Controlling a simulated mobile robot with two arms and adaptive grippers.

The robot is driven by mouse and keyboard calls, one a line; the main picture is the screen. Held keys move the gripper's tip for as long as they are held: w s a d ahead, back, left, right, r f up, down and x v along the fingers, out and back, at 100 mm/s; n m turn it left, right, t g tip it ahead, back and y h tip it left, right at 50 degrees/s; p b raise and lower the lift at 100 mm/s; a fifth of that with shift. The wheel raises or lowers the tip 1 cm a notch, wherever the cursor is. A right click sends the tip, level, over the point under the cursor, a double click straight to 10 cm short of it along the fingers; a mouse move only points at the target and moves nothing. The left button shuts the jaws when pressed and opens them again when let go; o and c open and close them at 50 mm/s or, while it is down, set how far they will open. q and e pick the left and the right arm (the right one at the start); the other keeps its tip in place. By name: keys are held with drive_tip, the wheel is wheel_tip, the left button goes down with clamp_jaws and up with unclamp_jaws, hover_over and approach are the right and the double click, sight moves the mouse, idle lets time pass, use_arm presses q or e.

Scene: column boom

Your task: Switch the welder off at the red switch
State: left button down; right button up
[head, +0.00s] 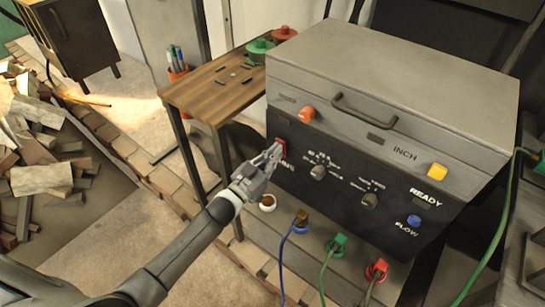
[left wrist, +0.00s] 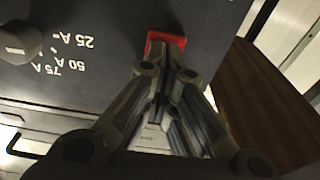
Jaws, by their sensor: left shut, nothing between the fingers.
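The welder (head: 390,85) is a grey metal box with a dark front panel (head: 325,205). The red switch (head: 281,147) sits at the left end of that panel. In the left wrist view the red switch (left wrist: 168,40) shows as a red frame behind my fingertips, which cover much of it. My left gripper (head: 272,154) is shut and empty, its fingertips at the switch; it also shows in the left wrist view (left wrist: 170,75). Whether the fingertips touch the switch, and which way it is set, I cannot tell. My right gripper is not in view.
A wooden side table (head: 205,92) stands left of the welder. Knobs (head: 318,172), an orange lamp (head: 306,115) and a yellow lamp (head: 438,171) are on the welder. Blue, green and red cable plugs (head: 338,243) stick out below. Firewood (head: 40,180) lies at the far left.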

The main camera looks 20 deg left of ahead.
use_arm(q)
drive_tip(key=shift+w+r, duration=0.1)
drive_tip(key=shift+w, duration=0.05)
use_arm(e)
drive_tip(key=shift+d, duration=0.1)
use_arm(q)
drive_tip(key=v, duration=0.8)
drive_tip(key=shift+s, duration=0.2)
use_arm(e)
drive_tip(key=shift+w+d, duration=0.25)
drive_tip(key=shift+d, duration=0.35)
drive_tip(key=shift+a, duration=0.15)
